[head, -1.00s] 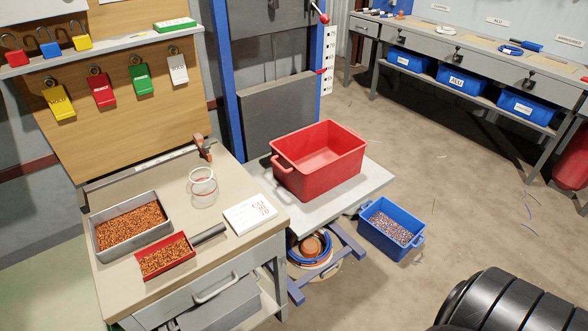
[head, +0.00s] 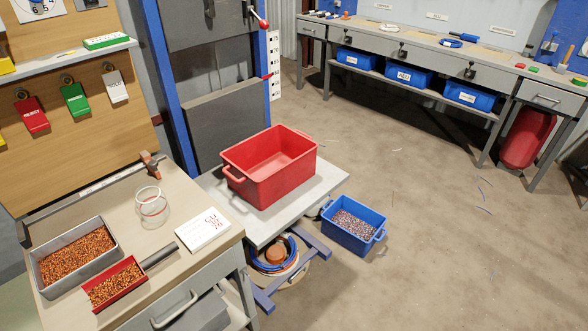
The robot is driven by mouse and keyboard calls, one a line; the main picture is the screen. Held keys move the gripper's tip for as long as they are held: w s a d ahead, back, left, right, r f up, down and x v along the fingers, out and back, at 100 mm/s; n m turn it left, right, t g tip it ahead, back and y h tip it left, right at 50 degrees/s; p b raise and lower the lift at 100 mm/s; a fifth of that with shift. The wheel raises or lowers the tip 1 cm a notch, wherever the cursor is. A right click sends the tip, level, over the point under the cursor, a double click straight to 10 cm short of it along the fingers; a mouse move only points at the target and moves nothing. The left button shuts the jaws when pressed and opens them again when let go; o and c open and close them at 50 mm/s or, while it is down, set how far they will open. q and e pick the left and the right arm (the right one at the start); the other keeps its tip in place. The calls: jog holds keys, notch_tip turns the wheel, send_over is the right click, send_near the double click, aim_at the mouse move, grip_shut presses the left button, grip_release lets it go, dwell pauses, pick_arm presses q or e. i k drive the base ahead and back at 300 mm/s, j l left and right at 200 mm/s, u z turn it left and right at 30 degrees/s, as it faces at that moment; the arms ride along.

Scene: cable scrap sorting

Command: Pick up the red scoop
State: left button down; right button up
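The red scoop (head: 116,286) lies on the wooden-topped bench at the lower left of the head view. Its tray is filled with copper-coloured granules, and its dark grey handle (head: 160,256) points up and to the right. It sits right beside a grey metal tray (head: 112,232) that holds similar granules; whether they touch I cannot tell. Neither of my grippers shows in the head view.
On the bench (head: 190,203) are a clear jar (head: 150,201), a white card (head: 203,231) and an orange clamp (head: 151,166). A red crate (head: 270,190) stands on a low platform. A blue bin (head: 354,238) is on the floor. The floor at right is open.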

aim_at(113, 283)
jog(key=u, duration=1.2)
jog(key=i+l, duration=0.05)
jog(key=l, duration=0.05)
